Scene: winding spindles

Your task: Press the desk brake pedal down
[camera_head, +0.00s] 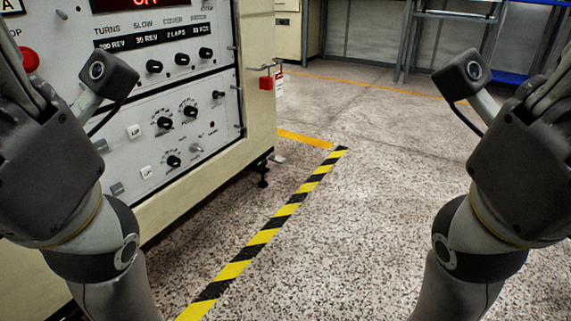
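No brake pedal shows clearly in the head view. A small pale flat piece (277,158) sits low by the cabinet's far corner, beside a dark foot (262,175); it is too small to tell whether it is the pedal. My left gripper (14,75) is raised at the left edge, in front of the control cabinet. My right gripper (553,95) is raised at the right edge, over open floor. Both point upward and are partly cut off by the frame. I see nothing held, and cannot tell whether their fingers are open or shut.
The cream control cabinet (200,195) with knobs and a red button (30,60) fills the left. A red padlock with a tag (267,82) hangs at its side. Yellow-black tape (265,236) runs along the floor. The speckled floor on the right is clear, with metal racks (440,14) behind.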

